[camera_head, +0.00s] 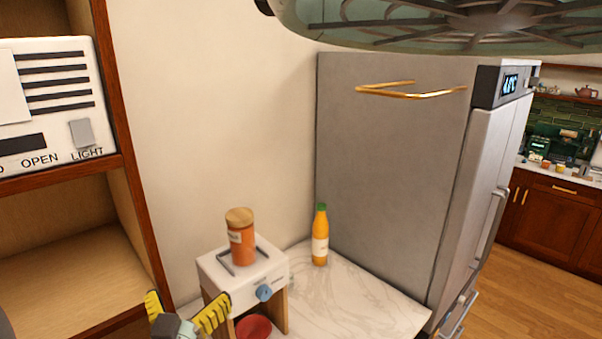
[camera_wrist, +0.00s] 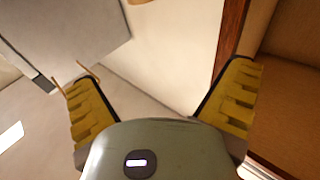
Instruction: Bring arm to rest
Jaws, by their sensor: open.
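My gripper (camera_head: 187,311) shows at the bottom left of the head view, with its two yellow ridged fingers spread apart. In the wrist view my gripper (camera_wrist: 165,95) is also open, and nothing is between the fingers. In the head view it is in front of the wooden shelf unit (camera_head: 140,170) and left of a small white-topped stand (camera_head: 215,268). I cannot tell its exact distance from them.
An orange jar with a wooden lid (camera_head: 241,240) stands on the white-topped stand. An orange bottle (camera_head: 320,235) stands on the marble counter (camera_head: 365,305). A red bowl-like thing (camera_head: 253,328) is under the stand. A grey fridge (camera_head: 400,170) is to the right. Open floor (camera_head: 520,285) lies beyond.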

